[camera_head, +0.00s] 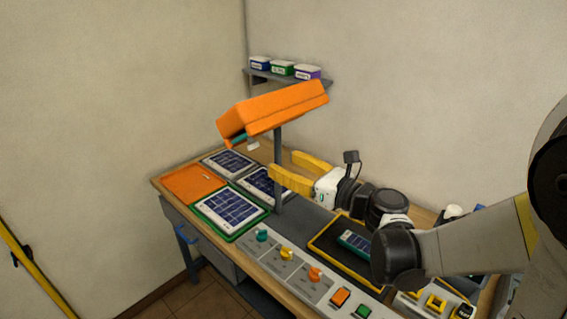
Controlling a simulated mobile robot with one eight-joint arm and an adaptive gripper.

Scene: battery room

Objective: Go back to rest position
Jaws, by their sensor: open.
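My gripper (290,172) is in the middle of the picture, with two yellow fingers spread apart and pointing left. Nothing sits between the fingers. It hangs above the workbench (162,187), beside the grey post (277,150) that carries an orange tilted hood (275,108). My arm reaches in from the right edge, over the right part of the bench. A green battery-like block (353,241) lies in a yellow-edged dark tray (318,246) below my arm, which hides part of the tray.
Solar-type panels lie at the bench's left, one on a green tray (250,230), near an orange tray (190,182). A control strip with knobs (284,254) and buttons (340,296) runs along the front. A wall shelf (262,74) holds three small boxes.

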